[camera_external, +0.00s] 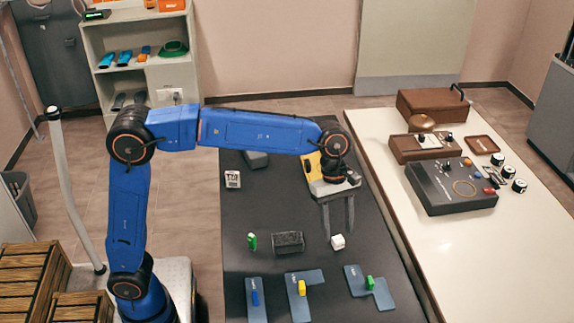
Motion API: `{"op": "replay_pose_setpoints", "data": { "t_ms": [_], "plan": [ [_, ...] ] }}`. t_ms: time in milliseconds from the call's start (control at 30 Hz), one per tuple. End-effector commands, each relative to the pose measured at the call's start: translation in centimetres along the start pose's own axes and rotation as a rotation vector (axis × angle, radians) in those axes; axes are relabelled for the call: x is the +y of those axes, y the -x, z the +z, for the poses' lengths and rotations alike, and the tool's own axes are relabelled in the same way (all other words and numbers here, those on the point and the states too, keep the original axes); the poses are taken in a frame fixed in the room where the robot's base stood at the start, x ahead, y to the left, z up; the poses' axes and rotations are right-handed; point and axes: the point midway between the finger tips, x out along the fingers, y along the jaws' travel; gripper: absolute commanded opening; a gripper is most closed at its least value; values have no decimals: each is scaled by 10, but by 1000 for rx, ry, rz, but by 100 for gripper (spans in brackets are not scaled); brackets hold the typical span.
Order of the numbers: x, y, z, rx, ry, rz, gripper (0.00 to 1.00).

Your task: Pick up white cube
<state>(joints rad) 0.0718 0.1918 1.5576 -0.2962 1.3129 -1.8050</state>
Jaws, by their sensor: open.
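A small white cube (338,241) rests on the dark table (240,215), right of its middle. My gripper (339,238) points down over the table with its two grey fingers apart. The fingers end close to the cube, and one of them appears just left of it. From this angle I cannot tell whether the cube lies between the fingers or whether they touch it. The gripper looks empty.
A dark grey block (288,242) and a green piece (252,241) stand left of the cube. Blue-grey plates with a blue (255,298), a yellow (302,288) and a green piece (370,283) lie in front. A white table (420,250) with a dark device (450,187) adjoins on the right.

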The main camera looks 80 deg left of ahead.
Motion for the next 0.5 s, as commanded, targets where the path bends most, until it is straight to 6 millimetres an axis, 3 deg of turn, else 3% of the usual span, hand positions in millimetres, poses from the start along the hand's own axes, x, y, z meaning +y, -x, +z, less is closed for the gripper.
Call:
{"op": "replay_pose_setpoints", "data": {
  "t_ms": [200,467,500],
  "plan": [
    [-1,-22,-1,0,0,-1,45],
    [-1,-24,-1,-1,0,1,45],
    [-1,-24,-1,-1,0,1,41]
  ]
}}
